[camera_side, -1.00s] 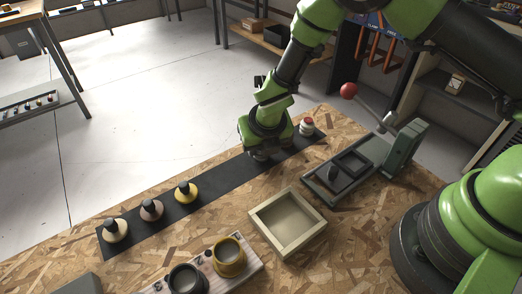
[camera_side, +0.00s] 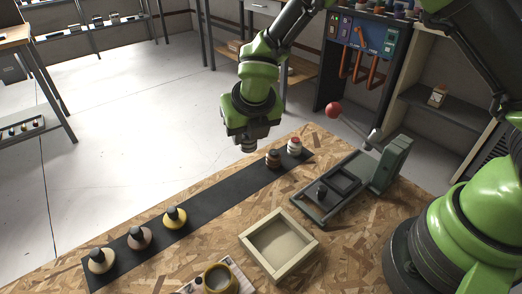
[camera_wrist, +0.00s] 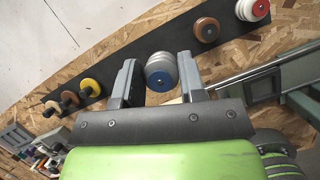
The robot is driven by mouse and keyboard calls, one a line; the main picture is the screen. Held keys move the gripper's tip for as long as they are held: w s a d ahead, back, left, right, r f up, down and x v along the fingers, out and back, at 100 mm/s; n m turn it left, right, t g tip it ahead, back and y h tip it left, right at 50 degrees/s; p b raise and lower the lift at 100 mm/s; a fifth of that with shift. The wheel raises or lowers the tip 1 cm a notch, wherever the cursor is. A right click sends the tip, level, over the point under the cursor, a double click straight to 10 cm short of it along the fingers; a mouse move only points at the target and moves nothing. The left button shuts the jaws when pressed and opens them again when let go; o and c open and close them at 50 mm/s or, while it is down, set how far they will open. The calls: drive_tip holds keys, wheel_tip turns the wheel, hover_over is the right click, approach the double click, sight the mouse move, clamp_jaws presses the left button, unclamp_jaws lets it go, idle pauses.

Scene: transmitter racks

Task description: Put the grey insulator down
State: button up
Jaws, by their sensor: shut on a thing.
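The grey insulator (camera_wrist: 161,70), ribbed with a blue face, sits between the two fingers of my gripper (camera_wrist: 158,63) in the wrist view. My gripper is shut on it. In the side view my gripper (camera_side: 248,147) hangs near the far edge of the black strip (camera_side: 215,198), left of the brown insulator (camera_side: 273,159). The insulator in its jaws is hard to make out there. The white insulator with a red top (camera_side: 295,147) stands beside the brown one.
An open wooden tray (camera_side: 263,231) is in front of the strip. A grey fixture (camera_side: 335,212) with a red-knobbed lever (camera_side: 333,110) stands to the right. The strip's middle stretch is bare.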

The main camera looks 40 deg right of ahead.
drive_tip(key=shift+r, duration=0.45)
drive_tip(key=shift+s+d+m, duration=0.2)
drive_tip(key=shift+d+m, duration=0.15)
drive_tip(key=shift+m, duration=0.05)
drive_tip(key=s+d+r+m+g+h, duration=0.2)
drive_tip(key=s+d+m+g, duration=0.5)
drive_tip(key=s+d+m, duration=0.95)
drive_tip(key=a+f+m, duration=0.1)
drive_tip(key=w+a+f+m, duration=0.1)
drive_tip(key=f+m, duration=0.1)
drive_tip(key=w+a+f+m, duration=0.1)
drive_tip(key=f+m, duration=0.1)
drive_tip(key=shift+a, duration=0.3)
drive_tip(key=shift+w+f, duration=0.1)
drive_tip(key=shift+f, duration=2.45)
drive_tip(key=shift+f, duration=0.1)
drive_tip(key=o, duration=1)
drive_tip(key=shift+c, duration=0.2)
